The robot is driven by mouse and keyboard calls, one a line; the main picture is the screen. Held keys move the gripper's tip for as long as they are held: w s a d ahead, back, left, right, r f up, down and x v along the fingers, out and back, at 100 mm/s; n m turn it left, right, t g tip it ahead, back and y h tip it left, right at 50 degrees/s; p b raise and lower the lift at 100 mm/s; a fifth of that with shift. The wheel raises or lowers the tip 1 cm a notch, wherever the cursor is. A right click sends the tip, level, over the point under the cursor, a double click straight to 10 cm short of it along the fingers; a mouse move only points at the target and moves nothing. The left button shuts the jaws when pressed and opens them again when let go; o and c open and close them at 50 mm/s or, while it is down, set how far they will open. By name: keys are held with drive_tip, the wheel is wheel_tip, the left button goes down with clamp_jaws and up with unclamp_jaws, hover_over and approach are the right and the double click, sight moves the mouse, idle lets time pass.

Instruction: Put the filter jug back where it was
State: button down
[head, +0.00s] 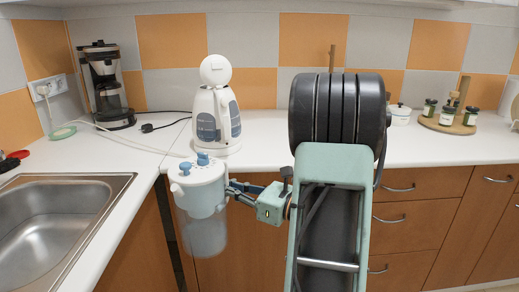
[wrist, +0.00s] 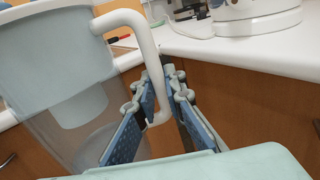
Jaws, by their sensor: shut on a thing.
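The filter jug (head: 202,215) has a pale blue-white top with blue knobs and a clear grey lower body. It hangs upright in the air in front of the counter's inner corner. My gripper (head: 236,190) is at its right side, with the arm reaching in from the right. In the wrist view the jug (wrist: 50,65) fills the left, and its white handle (wrist: 142,35) passes down between the blue-padded fingers of my gripper (wrist: 160,95), which are shut on it. The spot where the jug stood before is not identifiable.
A white kettle (head: 215,115) stands on the counter (head: 270,150) behind the jug. A coffee maker (head: 106,85) is in the left corner, and a sink (head: 60,215) is at the left. Jars on a wooden tray (head: 450,126) stand at the far right. Bare counter lies around the kettle.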

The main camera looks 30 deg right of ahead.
drive_tip(key=a+f+n+g+y, duration=0.2)
drive_tip(key=a+f, duration=0.3)
drive_tip(key=a, duration=0.3)
drive_tip(key=s+a+f+n+g+y, duration=0.1)
drive_tip(key=a+f+n+g+y, duration=0.2)
drive_tip(key=a+f, duration=0.3)
drive_tip(key=shift+s+a+y, duration=0.3)
drive_tip(key=shift+a+y, duration=0.3)
drive_tip(key=shift+a, duration=0.3)
drive_tip(key=shift+d+f, duration=0.1)
